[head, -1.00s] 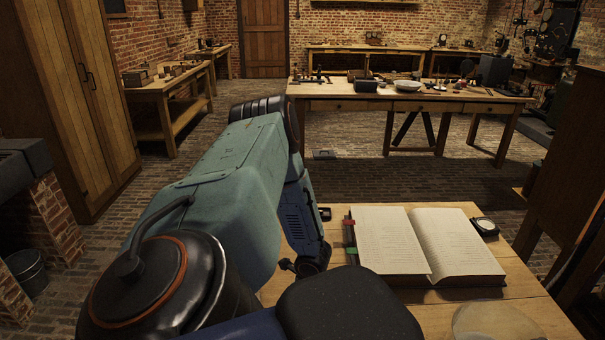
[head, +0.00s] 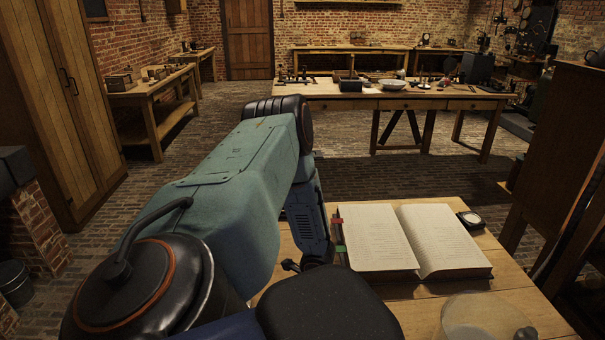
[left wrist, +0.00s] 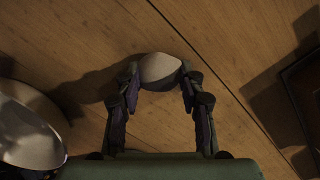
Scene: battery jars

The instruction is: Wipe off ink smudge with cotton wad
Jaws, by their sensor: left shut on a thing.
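The cotton wad (left wrist: 160,67) is a pale, rounded lump in the left wrist view. My left gripper (left wrist: 159,82) is shut on it, with one finger on each side. They are over wooden planks, and I cannot tell whether the wad touches the wood. In the head view the gripper (head: 291,266) is only partly visible at the left of the open book, and the wad is hidden behind my own arm. I cannot make out the ink smudge in either view. My right gripper is not in view.
An open book (head: 415,240) lies on the wooden desk (head: 400,306), with a small round dial (head: 471,219) beside it. A clear glass vessel (head: 480,318) stands at the front right. A pale rounded object (left wrist: 28,125) is left of the gripper. A long workbench (head: 395,102) stands beyond.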

